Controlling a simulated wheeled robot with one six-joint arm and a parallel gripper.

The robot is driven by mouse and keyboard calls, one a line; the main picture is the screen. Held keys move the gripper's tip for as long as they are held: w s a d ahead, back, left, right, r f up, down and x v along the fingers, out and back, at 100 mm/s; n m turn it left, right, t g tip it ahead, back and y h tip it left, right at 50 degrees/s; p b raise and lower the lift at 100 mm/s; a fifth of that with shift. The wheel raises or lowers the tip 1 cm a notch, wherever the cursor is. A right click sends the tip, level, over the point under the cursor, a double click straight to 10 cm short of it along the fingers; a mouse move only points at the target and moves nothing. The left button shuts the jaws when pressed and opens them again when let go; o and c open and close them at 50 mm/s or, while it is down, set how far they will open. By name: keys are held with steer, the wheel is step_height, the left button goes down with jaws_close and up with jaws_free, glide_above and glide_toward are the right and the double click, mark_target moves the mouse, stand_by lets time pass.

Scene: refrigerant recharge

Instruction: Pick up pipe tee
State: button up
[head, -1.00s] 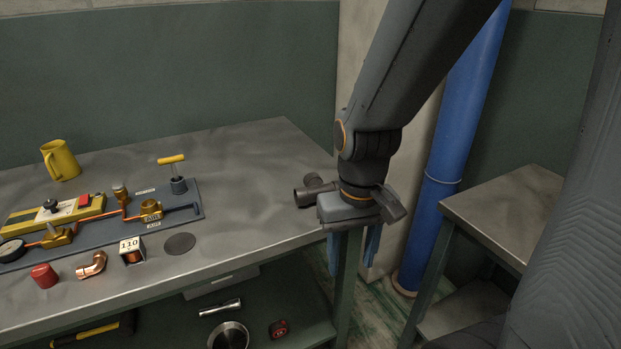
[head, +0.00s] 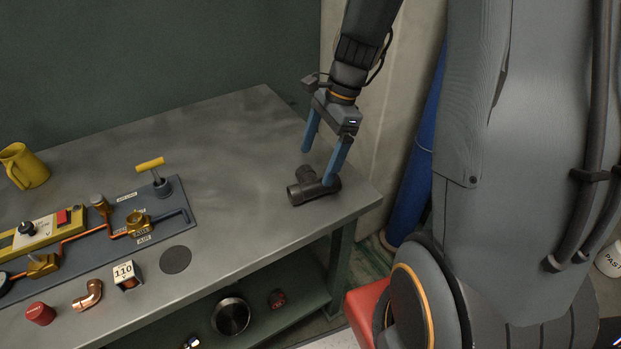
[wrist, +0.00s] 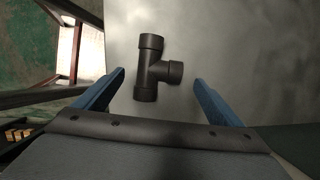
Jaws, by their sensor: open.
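The dark grey pipe tee (head: 304,192) lies on the metal workbench near its right end in the head view. It also shows in the wrist view (wrist: 151,70), with its side branch pointing right. My gripper (head: 319,166) is open, with its blue fingers pointing down at the tee; one finger overlaps the tee's right end in the head view. In the wrist view my gripper (wrist: 158,78) has the tee between and slightly beyond its two fingertips, with gaps on both sides. I cannot tell whether a finger touches it.
On the workbench (head: 240,150) stand a yellow mug (head: 24,166), a panel (head: 120,220) with copper piping and a yellow-handled valve, a red cap (head: 40,313), a copper elbow (head: 88,295) and a box marked 110 (head: 126,275). The bench between panel and tee is clear.

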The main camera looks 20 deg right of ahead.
mark_target(312, 176)
steer(key=shift+p+x, duration=0.6)
steer(key=shift+x, duration=2.2)
steer(key=c, duration=1.2)
steer(key=shift+r, duration=0.1)
